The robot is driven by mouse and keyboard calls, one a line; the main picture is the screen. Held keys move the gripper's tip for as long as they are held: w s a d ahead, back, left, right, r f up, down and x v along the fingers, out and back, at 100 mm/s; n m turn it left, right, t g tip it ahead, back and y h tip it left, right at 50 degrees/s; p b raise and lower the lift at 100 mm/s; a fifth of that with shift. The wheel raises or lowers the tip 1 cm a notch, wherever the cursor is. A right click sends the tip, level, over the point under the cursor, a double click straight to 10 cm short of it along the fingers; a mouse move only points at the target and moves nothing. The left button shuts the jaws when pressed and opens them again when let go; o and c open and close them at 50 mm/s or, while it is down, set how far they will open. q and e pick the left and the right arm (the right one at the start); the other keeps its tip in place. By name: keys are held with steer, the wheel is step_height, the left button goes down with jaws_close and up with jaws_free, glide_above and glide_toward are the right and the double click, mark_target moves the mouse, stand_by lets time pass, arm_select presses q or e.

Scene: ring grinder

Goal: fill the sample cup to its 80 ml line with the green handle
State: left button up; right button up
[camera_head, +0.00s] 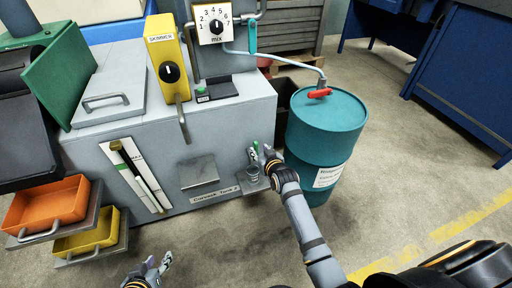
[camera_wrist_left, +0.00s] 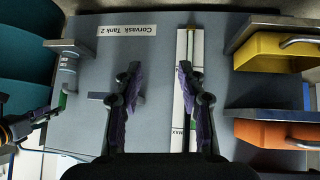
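The sample cup (camera_head: 252,172), small and grey, stands on a small shelf at the tank's front right; its fill level is too small to read. It also shows in the left wrist view (camera_wrist_left: 68,66), with marks on its side. The green handle (camera_head: 255,148) is just above the cup. My right gripper (camera_head: 266,154) is at the handle, and its fingers are too small and covered to tell whether they grip it. My left gripper (camera_head: 152,268) is low in front of the tank, away from the cup. Its fingers (camera_wrist_left: 158,85) are open and empty in the left wrist view.
A teal drum (camera_head: 325,125) with a red handle (camera_head: 320,92) stands close beside my right arm. Orange (camera_head: 48,205) and yellow (camera_head: 88,236) trays stick out at the left. A sight gauge (camera_head: 138,175) is on the tank front. The floor in front is clear.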

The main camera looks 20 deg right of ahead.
mark_target(257, 147)
steer(key=b+x, duration=0.1)
steer(key=x, duration=0.2)
steer(key=shift+f, duration=0.1)
steer(key=b+x, duration=0.1)
steer(key=x, duration=0.1)
steer(key=shift+w+f+b, duration=0.1)
steer(key=shift+w+b, duration=0.2)
steer(key=shift+w, duration=0.1)
arm_select(q)
steer(key=w+r+t, duration=0.5)
steer(key=r+t, duration=0.1)
steer(key=r, duration=0.6)
steer(key=w+a+r+t, duration=0.1)
steer(key=w+r+t, duration=0.4)
steer(key=r, duration=0.7)
steer(key=shift+w+t, duration=0.2)
steer(key=shift+t, duration=0.3)
arm_select(e)
steer(key=shift+c, duration=0.3)
jaws_close()
